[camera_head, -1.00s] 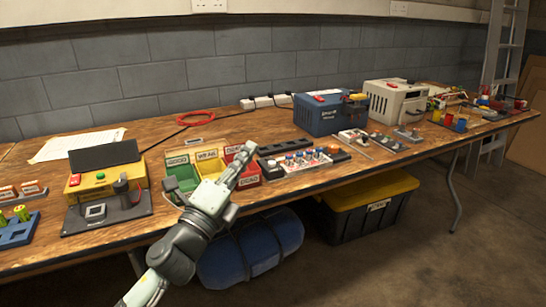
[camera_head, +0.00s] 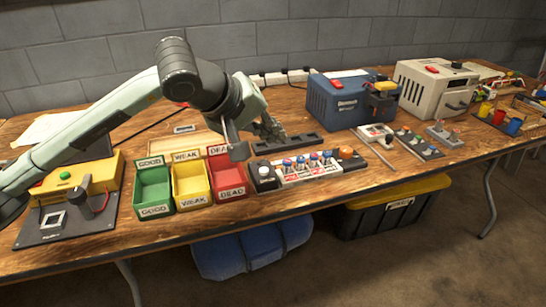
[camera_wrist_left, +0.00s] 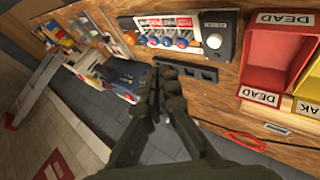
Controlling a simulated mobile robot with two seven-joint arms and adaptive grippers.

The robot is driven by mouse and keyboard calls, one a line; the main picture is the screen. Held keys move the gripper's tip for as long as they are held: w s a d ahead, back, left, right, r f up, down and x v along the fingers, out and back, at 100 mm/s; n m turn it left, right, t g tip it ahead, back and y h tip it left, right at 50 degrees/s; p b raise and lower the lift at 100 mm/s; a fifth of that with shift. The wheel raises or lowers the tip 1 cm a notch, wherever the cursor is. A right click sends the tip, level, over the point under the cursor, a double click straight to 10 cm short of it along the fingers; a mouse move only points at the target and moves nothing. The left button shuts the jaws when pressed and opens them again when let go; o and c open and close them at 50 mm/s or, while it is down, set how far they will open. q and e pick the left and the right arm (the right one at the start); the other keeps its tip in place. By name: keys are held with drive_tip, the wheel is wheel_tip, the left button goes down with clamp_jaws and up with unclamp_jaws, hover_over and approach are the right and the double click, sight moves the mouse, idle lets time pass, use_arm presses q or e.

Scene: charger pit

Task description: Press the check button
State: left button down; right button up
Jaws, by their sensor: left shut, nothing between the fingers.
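A black block (camera_head: 264,185) with a round white button (camera_head: 264,170) stands at the left end of a battery tray (camera_head: 305,174) on the bench. In the left wrist view its white button (camera_wrist_left: 214,41) sits beside a label that seems to read CHECK. My left gripper (camera_head: 271,132) points down behind the block and tray, over the dark slotted strip, apart from the button. In the left wrist view my left gripper (camera_wrist_left: 164,78) has its fingers together and empty, with the button up and to the right of the tips. My right gripper is not in view.
Green (camera_head: 153,190), yellow (camera_head: 191,184) and red (camera_head: 227,181) bins stand left of the block. An orange button (camera_head: 348,153) is at the tray's right end. A dark slotted strip (camera_head: 285,145) lies behind; a blue charger (camera_head: 338,106) stands farther right.

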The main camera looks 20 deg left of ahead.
sight(262, 172)
use_arm(q)
drive_tip(key=a, duration=0.1)
drive_tip(key=w+a+y, duration=0.1)
drive_tip(key=w+a+r+y, duration=0.1)
drive_tip(key=shift+a+r+t, duration=0.1)
drive_tip(key=shift+a+t, duration=0.1)
drive_tip(key=shift+t, duration=0.2)
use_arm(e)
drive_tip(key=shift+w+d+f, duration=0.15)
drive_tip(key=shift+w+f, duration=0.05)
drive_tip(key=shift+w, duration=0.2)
use_arm(q)
wheel_tip(262, 172, down, 3)
drive_tip(key=shift+f+b, duration=0.1)
drive_tip(key=shift+b, duration=0.75)
wheel_tip(262, 172, down, 3)
drive_tip(key=shift+f+b, duration=0.1)
drive_tip(key=shift+b, duration=0.8)
wheel_tip(262, 172, down, 2)
drive_tip(key=shift+f+b, duration=0.1)
drive_tip(key=shift+b, duration=1.05)
drive_tip(key=shift+f, duration=0.1)
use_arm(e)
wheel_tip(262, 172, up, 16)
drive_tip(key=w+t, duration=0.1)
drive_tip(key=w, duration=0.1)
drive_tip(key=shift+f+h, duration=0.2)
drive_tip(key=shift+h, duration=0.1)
